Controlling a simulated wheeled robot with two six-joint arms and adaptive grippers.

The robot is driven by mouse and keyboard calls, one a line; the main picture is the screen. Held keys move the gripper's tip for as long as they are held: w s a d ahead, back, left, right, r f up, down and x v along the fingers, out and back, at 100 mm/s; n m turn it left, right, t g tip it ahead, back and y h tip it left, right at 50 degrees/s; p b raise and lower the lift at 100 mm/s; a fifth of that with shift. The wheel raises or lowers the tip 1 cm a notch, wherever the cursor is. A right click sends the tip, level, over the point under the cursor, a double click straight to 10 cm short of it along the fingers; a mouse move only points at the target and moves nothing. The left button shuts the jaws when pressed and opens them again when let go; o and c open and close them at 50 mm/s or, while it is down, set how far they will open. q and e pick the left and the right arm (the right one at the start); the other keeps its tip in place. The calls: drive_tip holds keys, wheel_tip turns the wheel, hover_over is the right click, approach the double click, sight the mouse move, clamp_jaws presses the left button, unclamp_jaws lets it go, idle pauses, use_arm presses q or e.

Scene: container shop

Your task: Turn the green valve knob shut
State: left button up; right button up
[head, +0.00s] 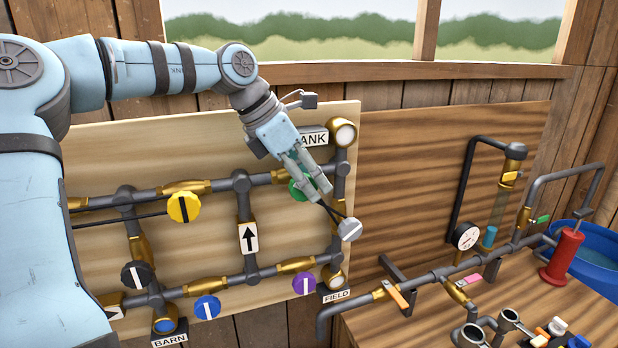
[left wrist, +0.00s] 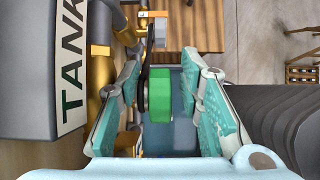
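The green valve knob (head: 297,188) sits on the upper pipe of the pale board, just below the TANK sign, and is mostly hidden behind my gripper in the head view. In the left wrist view the green knob (left wrist: 160,96) shows edge-on, and its pointer mark is hidden. My left gripper (head: 318,190) is at the knob, pointing down and right. In the left wrist view its two teal-padded fingers (left wrist: 163,75) are apart, one on each side of the knob. I cannot tell whether either finger touches it. My right gripper is not in view.
A grey knob (head: 349,229) is close below the fingertips. Yellow (head: 184,207), black (head: 136,275), blue (head: 207,307) and purple (head: 304,283) knobs sit on the same board. The TANK sign (left wrist: 72,68) is close on the left. More pipes and a blue tub (head: 598,258) are right.

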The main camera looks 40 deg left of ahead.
use_arm(q)
drive_tip(key=v, duration=1.2)
